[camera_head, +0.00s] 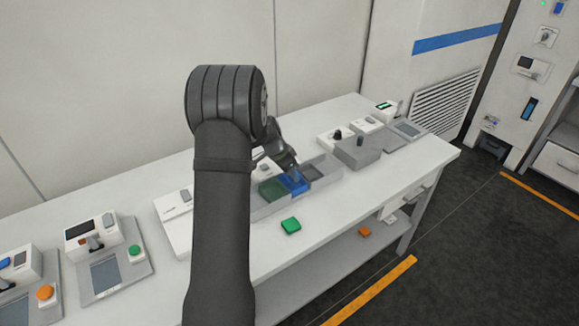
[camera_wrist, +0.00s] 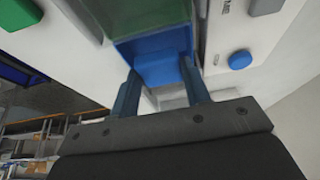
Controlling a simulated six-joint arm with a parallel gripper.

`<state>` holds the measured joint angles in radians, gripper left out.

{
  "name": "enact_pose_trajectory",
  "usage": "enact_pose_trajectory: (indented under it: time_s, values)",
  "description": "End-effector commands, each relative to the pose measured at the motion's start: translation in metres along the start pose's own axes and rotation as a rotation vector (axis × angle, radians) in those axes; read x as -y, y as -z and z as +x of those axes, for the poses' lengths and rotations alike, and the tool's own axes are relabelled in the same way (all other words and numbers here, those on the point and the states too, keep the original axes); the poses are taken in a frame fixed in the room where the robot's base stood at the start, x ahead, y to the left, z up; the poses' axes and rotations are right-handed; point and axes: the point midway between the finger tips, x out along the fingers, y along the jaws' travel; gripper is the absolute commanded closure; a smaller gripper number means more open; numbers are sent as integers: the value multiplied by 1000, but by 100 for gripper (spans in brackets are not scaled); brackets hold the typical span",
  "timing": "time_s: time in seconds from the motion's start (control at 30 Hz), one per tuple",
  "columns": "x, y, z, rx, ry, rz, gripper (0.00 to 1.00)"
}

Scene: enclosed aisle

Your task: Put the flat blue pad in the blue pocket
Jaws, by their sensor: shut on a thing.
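My gripper (camera_wrist: 160,74) is shut on the flat blue pad (camera_wrist: 162,70), which shows between its two fingers in the wrist view. The pad is at the blue pocket (camera_head: 293,186), in the row of pockets on the white bench. The pocket's blue wall (camera_wrist: 128,48) shows just beyond the pad in the wrist view. I cannot tell how deep the pad sits or whether it touches the floor of the pocket. In the head view my gripper (camera_head: 294,173) is over the blue pocket and hides the pad.
A green pocket (camera_head: 271,190) adjoins the blue one on the left, and a grey pocket (camera_head: 322,168) lies to the right. A green pad (camera_head: 291,226) lies on the bench (camera_head: 345,208) in front. Devices with buttons stand at both ends.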

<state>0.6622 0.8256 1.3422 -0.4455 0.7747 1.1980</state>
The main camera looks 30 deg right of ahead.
Motion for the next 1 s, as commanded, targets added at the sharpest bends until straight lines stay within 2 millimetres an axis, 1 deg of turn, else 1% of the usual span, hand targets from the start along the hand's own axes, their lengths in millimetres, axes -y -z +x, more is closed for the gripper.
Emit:
enact_pose_trajectory:
  time_s: [0.2, 0.47, 0.5, 0.57, 0.6, 0.63, 0.9, 1.0]
  values:
    - [0, -3, 7, 0, 0, 0, 80]
    - [0, -3, 8, 0, 0, 0, 80]
    - [0, -3, 8, 0, 0, 0, 55]
    - [0, -3, 8, 0, 0, 0, 44]
    - [0, -3, 8, 0, 0, 0, 36]
    - [0, -3, 8, 0, 0, 0, 32]
    - [0, -3, 7, 0, 0, 0, 32]
    - [0, -3, 2, -1, 1, 0, 32]
